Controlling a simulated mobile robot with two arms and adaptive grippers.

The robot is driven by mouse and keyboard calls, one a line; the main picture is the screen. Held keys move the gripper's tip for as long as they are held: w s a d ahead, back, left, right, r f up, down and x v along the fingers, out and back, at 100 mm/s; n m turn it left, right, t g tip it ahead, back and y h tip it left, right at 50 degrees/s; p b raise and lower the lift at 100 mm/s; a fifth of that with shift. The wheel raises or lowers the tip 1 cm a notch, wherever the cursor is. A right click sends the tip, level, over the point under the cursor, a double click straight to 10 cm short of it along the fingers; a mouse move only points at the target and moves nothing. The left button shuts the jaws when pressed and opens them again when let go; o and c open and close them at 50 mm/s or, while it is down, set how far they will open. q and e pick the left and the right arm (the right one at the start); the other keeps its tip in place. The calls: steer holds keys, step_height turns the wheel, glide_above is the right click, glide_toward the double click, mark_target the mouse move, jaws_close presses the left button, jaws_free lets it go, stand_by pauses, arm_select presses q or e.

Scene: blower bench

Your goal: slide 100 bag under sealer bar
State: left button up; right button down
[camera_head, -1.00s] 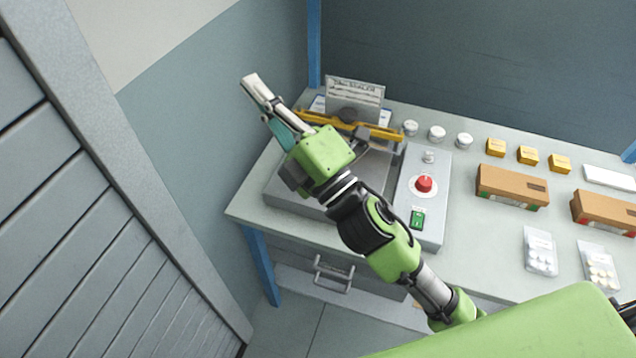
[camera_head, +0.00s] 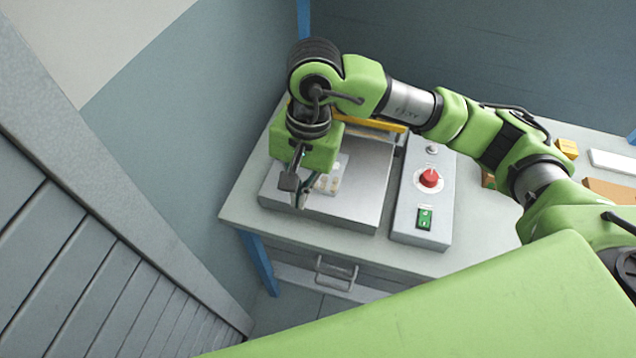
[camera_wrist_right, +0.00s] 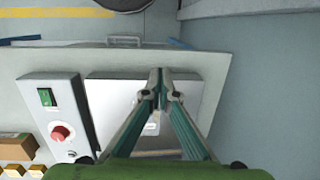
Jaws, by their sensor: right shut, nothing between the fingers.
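The sealer's grey plate (camera_head: 350,212) sits at the left of the bench, and its yellow bar (camera_head: 375,123) crosses the back of it, partly hidden by my arm. A small clear bag with pale contents (camera_head: 333,176) lies on the plate, in front of the bar. My right gripper (camera_head: 302,195) points down over the plate's left part, just left of the bag, shut and empty. In the right wrist view its fingertips (camera_wrist_right: 160,78) meet over the plate (camera_wrist_right: 206,92), with part of the bag (camera_wrist_right: 151,128) between the fingers' lower lengths. The bag's label cannot be read. My left gripper is not in view.
The control box (camera_head: 420,205), with a red button (camera_head: 429,178) and green switch (camera_head: 424,218), stands right of the plate. A yellow box (camera_head: 566,149) and a brown carton (camera_head: 611,192) show farther right. My right arm hides much of the bench's back. The wall is close at left.

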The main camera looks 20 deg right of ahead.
mark_target(321, 201)
steer(key=shift+t+h, duration=0.3)
steer(key=shift+h, duration=0.5)
steer(key=d+f+p, duration=0.1)
steer(key=f, duration=0.2)
steer(key=w+d+f+p, duration=0.1)
steer(key=f, duration=0.2)
steer(key=d+f+p, duration=0.1)
steer(key=f, duration=0.2)
steer(key=shift+w+d+f, duration=0.25)
steer(key=shift+d+f, duration=0.1)
steer(key=shift+w+d+r+p, duration=0.15)
steer(key=shift+w+d+p, duration=0.25)
steer(key=shift+w, duration=0.2)
steer(key=shift+w+d+r+p, duration=0.15)
steer(key=shift+w+d+p, duration=0.15)
steer(key=shift+w+p, duration=0.25)
steer(key=shift+w+d+f, duration=0.15)
steer(key=shift+w+d, duration=0.2)
steer(key=shift+w, duration=0.3)
